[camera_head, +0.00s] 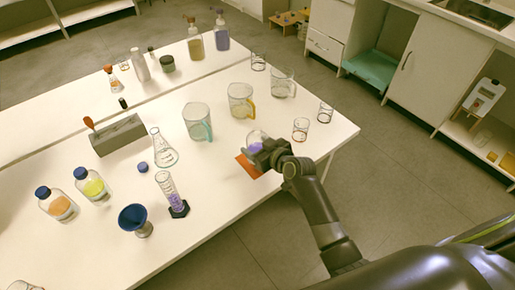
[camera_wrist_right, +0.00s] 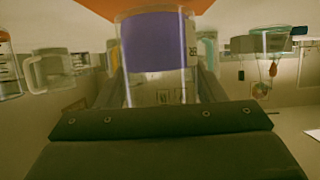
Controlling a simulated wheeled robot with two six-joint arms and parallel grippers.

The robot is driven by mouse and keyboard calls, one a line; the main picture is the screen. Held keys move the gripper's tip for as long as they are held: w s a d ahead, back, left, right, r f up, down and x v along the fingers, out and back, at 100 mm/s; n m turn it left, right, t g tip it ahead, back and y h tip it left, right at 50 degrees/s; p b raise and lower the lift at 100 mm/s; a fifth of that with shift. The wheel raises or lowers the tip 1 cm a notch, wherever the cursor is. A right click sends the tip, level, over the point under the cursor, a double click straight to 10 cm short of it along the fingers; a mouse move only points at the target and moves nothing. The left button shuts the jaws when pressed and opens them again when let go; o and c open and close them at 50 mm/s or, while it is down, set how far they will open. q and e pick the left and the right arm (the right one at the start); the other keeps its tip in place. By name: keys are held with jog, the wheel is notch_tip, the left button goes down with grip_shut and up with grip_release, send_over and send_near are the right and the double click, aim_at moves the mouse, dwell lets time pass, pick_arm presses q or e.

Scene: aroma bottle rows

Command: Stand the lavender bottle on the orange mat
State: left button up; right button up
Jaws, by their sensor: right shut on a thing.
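The orange mat (camera_head: 246,167) lies near the table's right edge, partly hidden by my right gripper. My right gripper (camera_head: 262,153) is shut on the lavender bottle (camera_head: 254,136), right over the mat. In the head view the gripper hides much of the bottle. In the right wrist view the clear bottle (camera_wrist_right: 158,45) with its purple band sits between the fingers of my right gripper (camera_wrist_right: 160,85). The orange mat (camera_wrist_right: 215,3) shows at the top of that view, at the bottle's end. I cannot tell whether the bottle touches the mat. My left gripper is not in view.
A yellow-handled beaker (camera_head: 240,100) and a teal-handled beaker (camera_head: 197,122) stand behind the gripper. A small glass (camera_head: 300,129) stands close to its right. A cylinder with purple liquid (camera_head: 168,190) and a blue funnel (camera_head: 134,218) stand to the left. The table's front edge is near.

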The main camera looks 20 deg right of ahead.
jog(key=shift+f, duration=0.4)
jog(key=shift+f, duration=0.1)
jog(key=o, duration=1.2)
jog(key=v, duration=1.2)
